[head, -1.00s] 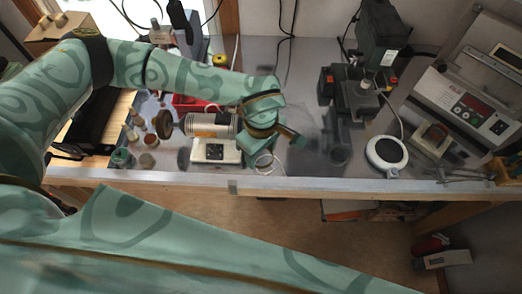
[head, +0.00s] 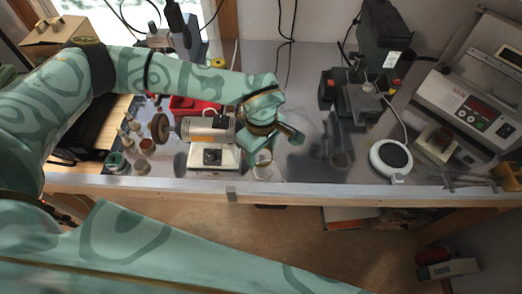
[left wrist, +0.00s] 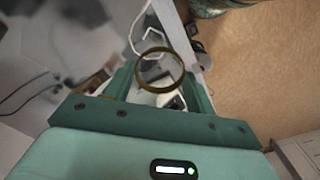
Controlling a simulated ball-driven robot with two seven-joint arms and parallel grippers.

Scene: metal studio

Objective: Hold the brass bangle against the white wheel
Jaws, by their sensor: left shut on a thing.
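My left gripper (head: 270,150) is over the bench at the right end of the grey polishing motor (head: 208,130), pointing down. In the left wrist view the gripper (left wrist: 160,88) is shut on the brass bangle (left wrist: 181,58), a thin round ring standing up between the fingers. In the head view I cannot clearly pick out the bangle behind the fingers. A brown wheel (head: 160,128) sits on the motor's left end. I cannot make out the white wheel; the motor's right end is largely hidden by my gripper. My right gripper is out of view.
The motor's white base with a black switch (head: 212,157) stands near the bench's front edge (head: 300,190). A red tray (head: 190,103) lies behind the motor, and small jars (head: 146,146) stand to the left.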

